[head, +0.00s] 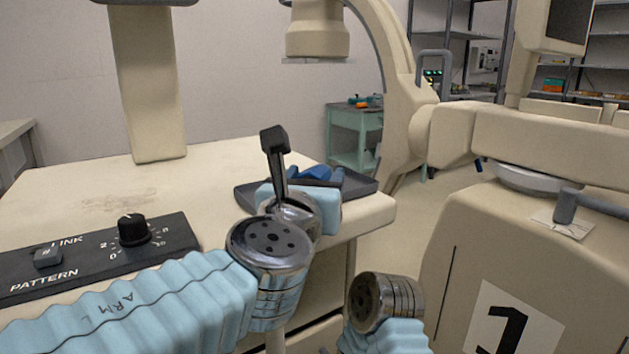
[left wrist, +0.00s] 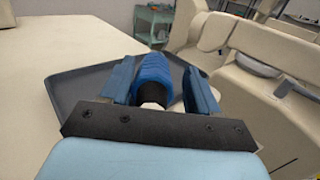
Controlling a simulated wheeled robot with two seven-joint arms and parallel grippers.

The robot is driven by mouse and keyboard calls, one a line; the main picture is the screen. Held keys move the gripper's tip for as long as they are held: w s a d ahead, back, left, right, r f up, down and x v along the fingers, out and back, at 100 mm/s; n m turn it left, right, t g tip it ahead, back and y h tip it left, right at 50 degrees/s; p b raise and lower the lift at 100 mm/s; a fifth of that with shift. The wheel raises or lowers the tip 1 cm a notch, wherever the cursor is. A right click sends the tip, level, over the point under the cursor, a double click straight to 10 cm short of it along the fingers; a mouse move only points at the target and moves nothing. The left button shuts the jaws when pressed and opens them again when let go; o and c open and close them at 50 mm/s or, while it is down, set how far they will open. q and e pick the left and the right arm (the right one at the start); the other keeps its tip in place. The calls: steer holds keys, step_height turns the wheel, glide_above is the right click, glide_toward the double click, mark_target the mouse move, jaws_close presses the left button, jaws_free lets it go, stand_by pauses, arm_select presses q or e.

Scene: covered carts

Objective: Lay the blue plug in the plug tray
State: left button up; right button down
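The blue plug (left wrist: 153,72) lies between the two blue fingers of my left gripper (left wrist: 160,82) in the left wrist view, its dark end towards the palm. The fingers stand apart, with a gap between the plug and the right finger. The plug tray (left wrist: 80,88) is dark grey and shallow, below and around the gripper. In the head view the tray (head: 362,184) sits at the cart top's right corner, and my left gripper (head: 318,175) is over it, partly hiding the plug. Whether the plug touches the tray floor is hidden. My right gripper is not in view.
The cream cart top (head: 80,195) is mostly clear left of the tray. A black control panel (head: 100,250) with a knob lies at its front left, and a cream column (head: 148,90) rises behind. A cream machine marked 1 (head: 530,250) stands at the right across a gap.

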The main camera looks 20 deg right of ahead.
arm_select(q)
steer(key=shift+o, duration=0.4)
steer(key=shift+d+f, duration=0.15)
steer(key=shift+f, duration=0.5)
steer(key=shift+r, duration=0.1)
steer(key=shift+r+p, duration=0.25)
steer(key=shift+p, duration=0.1)
steer(key=shift+r+p, duration=0.6)
steer(key=shift+s+a+f+b, duration=0.3)
steer(key=shift+s+a+b, duration=0.2)
steer(key=shift+s, duration=0.25)
steer(key=v, duration=1)
steer(key=shift+a+r, duration=0.25)
steer(key=shift+r, duration=0.1)
